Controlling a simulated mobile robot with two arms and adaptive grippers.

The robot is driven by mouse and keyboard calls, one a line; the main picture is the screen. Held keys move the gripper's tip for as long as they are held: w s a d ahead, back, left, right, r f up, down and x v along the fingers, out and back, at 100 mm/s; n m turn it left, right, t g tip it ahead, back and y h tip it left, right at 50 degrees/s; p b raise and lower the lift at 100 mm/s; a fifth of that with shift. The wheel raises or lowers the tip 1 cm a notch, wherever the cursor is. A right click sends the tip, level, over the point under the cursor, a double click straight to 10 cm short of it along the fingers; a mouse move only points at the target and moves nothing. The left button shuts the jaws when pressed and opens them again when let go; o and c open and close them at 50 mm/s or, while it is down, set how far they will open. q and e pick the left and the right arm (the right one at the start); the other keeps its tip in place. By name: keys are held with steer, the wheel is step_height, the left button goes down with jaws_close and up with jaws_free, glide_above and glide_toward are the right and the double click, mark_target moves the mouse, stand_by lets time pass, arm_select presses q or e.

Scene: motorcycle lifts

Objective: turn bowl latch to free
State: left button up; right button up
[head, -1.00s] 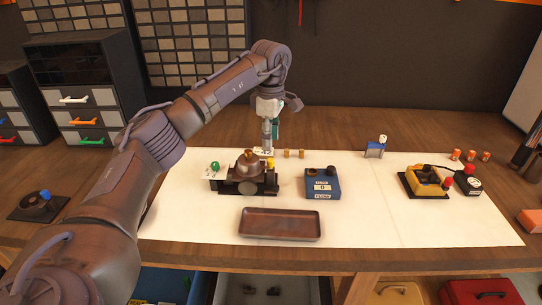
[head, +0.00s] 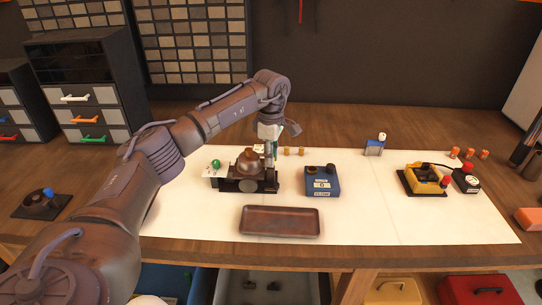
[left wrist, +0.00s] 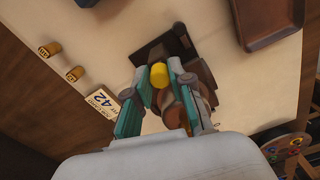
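A dark fixture (head: 230,184) on the white mat carries a brown rounded bowl (head: 247,165), with a green ball on a pale plate (head: 215,167) at its left. The bowl also shows partly behind the fingers in the left wrist view. A yellow knob (left wrist: 158,75), seemingly the latch's, shows in the left wrist view; the gripper hides it in the head view. My left gripper (left wrist: 159,72) points down at the fixture's right end, its fingers open on either side of the knob. Contact with the knob cannot be made out. My right gripper is not in view.
A brown tray (head: 280,236) lies in front of the fixture. A blue box (head: 322,182) stands to its right. Small brass cylinders (head: 294,152) and a white tag (left wrist: 101,102) lie behind. A yellow device (head: 424,179) is farther right; the mat (head: 365,220) between is clear.

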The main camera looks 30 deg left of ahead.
arm_select(q)
jaws_close()
steer(key=n, duration=0.4)
steer(key=shift+r+p, duration=0.1)
steer(key=shift+p, duration=0.25)
steer(key=n, duration=0.5)
steer(key=shift+p, duration=0.35)
steer(key=n, duration=0.4)
steer(key=shift+n+p, duration=0.6)
steer(key=shift+n, duration=1.8)
steer(key=shift+w, duration=0.1)
